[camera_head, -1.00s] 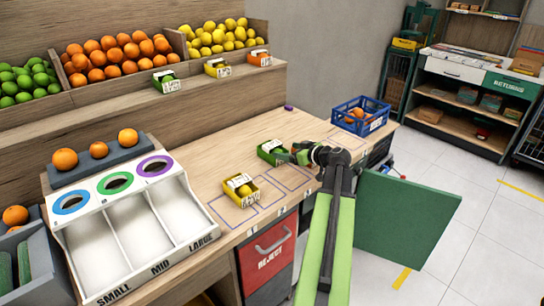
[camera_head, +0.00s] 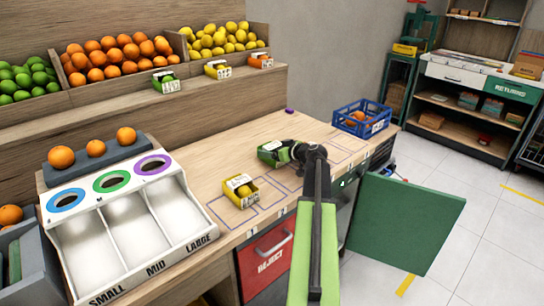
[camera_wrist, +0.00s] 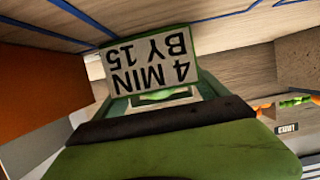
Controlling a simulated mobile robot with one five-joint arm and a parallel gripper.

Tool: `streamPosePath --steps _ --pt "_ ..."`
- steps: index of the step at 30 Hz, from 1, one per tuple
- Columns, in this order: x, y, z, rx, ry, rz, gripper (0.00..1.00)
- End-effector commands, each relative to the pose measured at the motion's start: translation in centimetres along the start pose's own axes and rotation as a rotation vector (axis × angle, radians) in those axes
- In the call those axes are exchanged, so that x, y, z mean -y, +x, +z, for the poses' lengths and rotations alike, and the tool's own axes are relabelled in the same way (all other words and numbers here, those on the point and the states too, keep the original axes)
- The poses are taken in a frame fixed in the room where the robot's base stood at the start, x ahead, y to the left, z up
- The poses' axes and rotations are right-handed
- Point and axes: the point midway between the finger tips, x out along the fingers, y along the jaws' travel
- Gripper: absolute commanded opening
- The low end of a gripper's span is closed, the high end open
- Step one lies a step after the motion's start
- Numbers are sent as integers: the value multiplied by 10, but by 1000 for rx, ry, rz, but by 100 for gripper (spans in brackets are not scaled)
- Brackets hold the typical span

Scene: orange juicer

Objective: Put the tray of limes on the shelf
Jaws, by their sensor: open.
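The green tray of limes (camera_head: 268,154) sits on the wooden counter, behind and right of a yellow tray of lemons (camera_head: 240,190). My gripper (camera_head: 284,152) is open at the right side of the lime tray, so close that it hides part of it. In the wrist view, the tray's white label (camera_wrist: 153,62) reads "4 MIN BY 15" upside down, just beyond a green part of my gripper. A little green shows below the label. I cannot tell whether the fingers touch the tray. The wooden shelf (camera_head: 120,103) runs along the back, above the counter.
A green tray (camera_head: 166,82), a yellow tray (camera_head: 218,70) and an orange tray (camera_head: 260,61) stand on the shelf. A blue crate (camera_head: 362,118) stands at the counter's right end. A white sorter (camera_head: 128,225) fills the left. A green panel (camera_head: 405,222) stands at right.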

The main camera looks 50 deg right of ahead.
Motion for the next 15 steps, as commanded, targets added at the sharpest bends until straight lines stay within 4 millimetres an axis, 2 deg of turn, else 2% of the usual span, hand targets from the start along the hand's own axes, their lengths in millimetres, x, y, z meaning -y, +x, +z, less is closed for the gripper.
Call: streamPosePath --steps 2,15 --pt "0 0 0 0 0 0 81" --pt "0 -1 0 0 0 0 24"
